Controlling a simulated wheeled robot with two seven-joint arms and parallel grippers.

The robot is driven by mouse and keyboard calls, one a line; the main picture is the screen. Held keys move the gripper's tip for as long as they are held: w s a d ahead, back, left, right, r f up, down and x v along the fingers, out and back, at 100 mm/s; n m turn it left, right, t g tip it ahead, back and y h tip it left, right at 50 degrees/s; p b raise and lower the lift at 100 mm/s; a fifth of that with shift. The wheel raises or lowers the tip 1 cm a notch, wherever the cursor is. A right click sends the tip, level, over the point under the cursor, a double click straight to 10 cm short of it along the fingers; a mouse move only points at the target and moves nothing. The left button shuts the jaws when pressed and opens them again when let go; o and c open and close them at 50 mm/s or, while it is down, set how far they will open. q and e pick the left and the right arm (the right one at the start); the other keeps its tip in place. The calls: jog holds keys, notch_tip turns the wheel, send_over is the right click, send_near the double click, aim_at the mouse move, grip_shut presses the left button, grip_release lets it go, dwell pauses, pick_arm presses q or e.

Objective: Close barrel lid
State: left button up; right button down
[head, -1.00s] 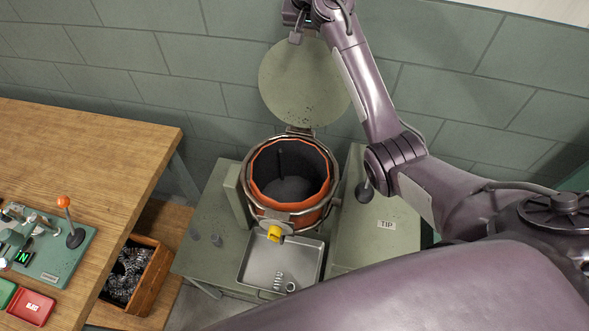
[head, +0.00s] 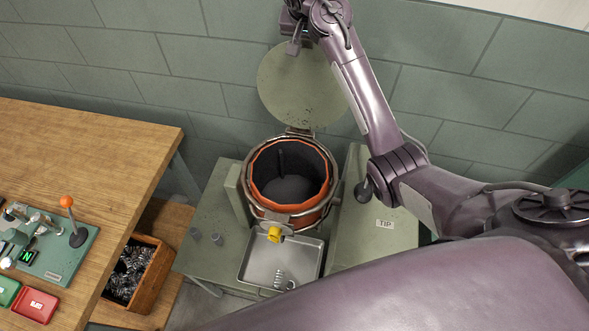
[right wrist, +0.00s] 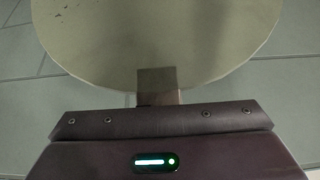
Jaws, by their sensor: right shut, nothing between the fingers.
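The barrel lid (head: 300,88) is a round grey-green disc. It stands open and upright on its hinge behind the barrel (head: 318,216). The barrel is open at the top, with an orange rim and a dark inside. My right gripper (head: 294,48) is shut and empty at the top edge of the lid. In the right wrist view, my fingertips (right wrist: 157,78) overlap the edge of the lid (right wrist: 150,40), which fills the upper part. I cannot tell whether they touch it. A yellow-tipped latch (head: 274,234) sits at the barrel's front. My left gripper is out of view.
A metal tray (head: 256,267) with small springs lies below the barrel. A panel marked TIP with a dark-knobbed lever (head: 364,191) stands right of the barrel. A wooden bench (head: 90,150) is on the left, with a wooden crate (head: 150,280) beneath. A tiled wall (head: 210,55) is behind.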

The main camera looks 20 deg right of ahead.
aim_at(306, 53)
jog(key=shift+s+a+f, duration=0.1)
jog(key=shift+s+f, duration=0.05)
jog(key=shift+f, duration=0.05)
jog(key=shift+s+a+r, duration=0.15)
jog(key=shift+s+a, duration=0.25)
jog(key=shift+s, duration=0.1)
jog(key=shift+s+a+r, duration=0.25)
jog(key=shift+s+a, duration=0.2)
jog(key=shift+s, duration=0.2)
jog(key=shift+s+a+r, duration=0.25)
jog(key=shift+s+a, duration=0.2)
jog(key=shift+s, duration=0.15)
jog(key=shift+s+a+r, duration=0.2)
jog(key=shift+s+a, duration=0.55)
jog(key=shift+s, duration=0.25)
jog(key=shift+s+a+r, duration=0.2)
jog(key=shift+s+a, duration=0.55)
jog(key=shift+s, duration=0.2)
jog(key=shift+f, duration=0.1)
